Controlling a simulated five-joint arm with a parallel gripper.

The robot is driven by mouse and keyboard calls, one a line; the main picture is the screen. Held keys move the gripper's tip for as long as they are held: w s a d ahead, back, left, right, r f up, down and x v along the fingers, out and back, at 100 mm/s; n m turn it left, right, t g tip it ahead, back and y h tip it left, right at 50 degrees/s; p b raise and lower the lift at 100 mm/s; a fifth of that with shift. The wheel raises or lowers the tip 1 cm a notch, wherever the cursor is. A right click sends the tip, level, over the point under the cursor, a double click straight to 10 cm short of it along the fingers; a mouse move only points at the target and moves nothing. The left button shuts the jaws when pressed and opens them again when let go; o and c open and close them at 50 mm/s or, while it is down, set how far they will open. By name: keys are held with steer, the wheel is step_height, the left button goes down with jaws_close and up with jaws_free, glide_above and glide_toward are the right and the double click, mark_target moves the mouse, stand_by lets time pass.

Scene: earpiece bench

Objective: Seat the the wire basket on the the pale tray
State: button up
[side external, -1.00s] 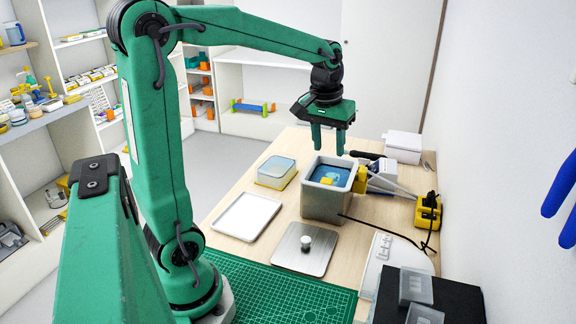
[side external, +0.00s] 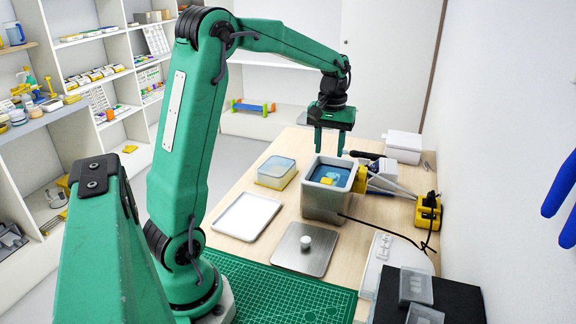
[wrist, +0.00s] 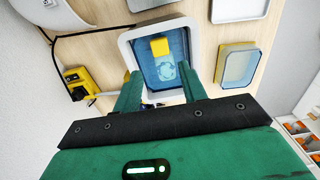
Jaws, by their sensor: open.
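A grey tank (side external: 327,212) holds blue liquid, with a yellow block (side external: 327,181) inside. The wrist view shows the block (wrist: 159,46) near one wall of the blue interior. I cannot make out wire mesh, so I cannot tell whether the block belongs to the wire basket. The pale tray (side external: 246,216) lies flat and empty on the bench, left of the tank. My gripper (side external: 329,151) points down above the tank, fingers apart with nothing between them. In the wrist view my gripper's fingers (wrist: 160,86) show at the tank's near edge.
A grey metal lid with a white knob (side external: 305,241) lies in front of the tank. A clear-topped yellow box (side external: 275,174) stands to its left. A yellow device (side external: 428,213) with a black cable sits at right. A green cutting mat (side external: 290,297) covers the front.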

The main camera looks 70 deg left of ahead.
mark_target(327, 180)
steer(key=shift+f, duration=4.7)
steer(key=c, duration=0.8)
steer(key=shift+r, duration=5.55)
steer(key=shift+r, duration=0.1)
